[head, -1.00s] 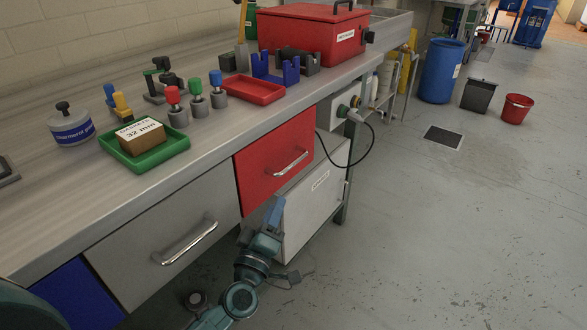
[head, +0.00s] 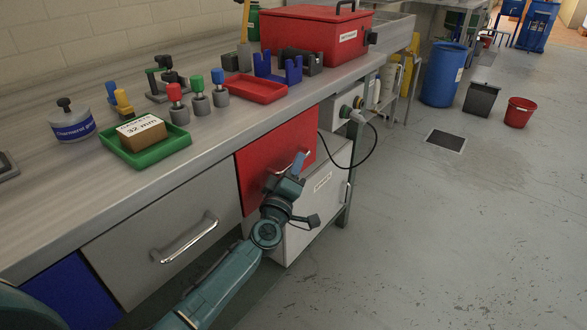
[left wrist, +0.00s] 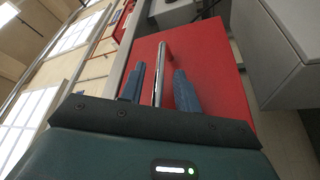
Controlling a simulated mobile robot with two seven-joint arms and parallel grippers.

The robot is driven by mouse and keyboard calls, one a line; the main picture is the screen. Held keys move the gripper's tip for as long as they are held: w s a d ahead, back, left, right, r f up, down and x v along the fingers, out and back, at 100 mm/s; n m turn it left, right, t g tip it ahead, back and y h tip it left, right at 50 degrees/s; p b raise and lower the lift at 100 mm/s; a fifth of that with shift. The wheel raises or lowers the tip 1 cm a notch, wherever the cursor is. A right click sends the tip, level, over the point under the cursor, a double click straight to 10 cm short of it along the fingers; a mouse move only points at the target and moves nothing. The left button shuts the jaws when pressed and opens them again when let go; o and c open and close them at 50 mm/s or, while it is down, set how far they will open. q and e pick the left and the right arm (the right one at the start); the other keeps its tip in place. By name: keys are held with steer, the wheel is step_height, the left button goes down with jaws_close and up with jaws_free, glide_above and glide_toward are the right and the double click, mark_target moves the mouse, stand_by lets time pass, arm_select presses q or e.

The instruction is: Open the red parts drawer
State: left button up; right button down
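The red parts drawer (head: 262,160) sits under the bench top, and its front looks flush with the bench. Its metal bar handle (head: 307,154) is partly hidden by my left gripper (head: 297,164). In the left wrist view, the gripper (left wrist: 160,69) is open, with the drawer handle (left wrist: 159,82) running between its two blue fingers. A gap shows on both sides of the handle. The red drawer front (left wrist: 207,55) lies beyond the fingertips. My right gripper is in neither view.
A grey drawer (head: 165,225) with a bar handle is left of the red one, and a blue front (head: 75,292) is further left. A white cabinet (head: 318,205) stands below right. A black cable (head: 373,150) loops beside the drawer. The floor to the right is mostly clear.

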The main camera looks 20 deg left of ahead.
arm_select(q)
steer(key=shift+c, duration=0.2)
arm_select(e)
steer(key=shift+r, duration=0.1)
arm_select(q)
jaws_close()
stand_by(0.4)
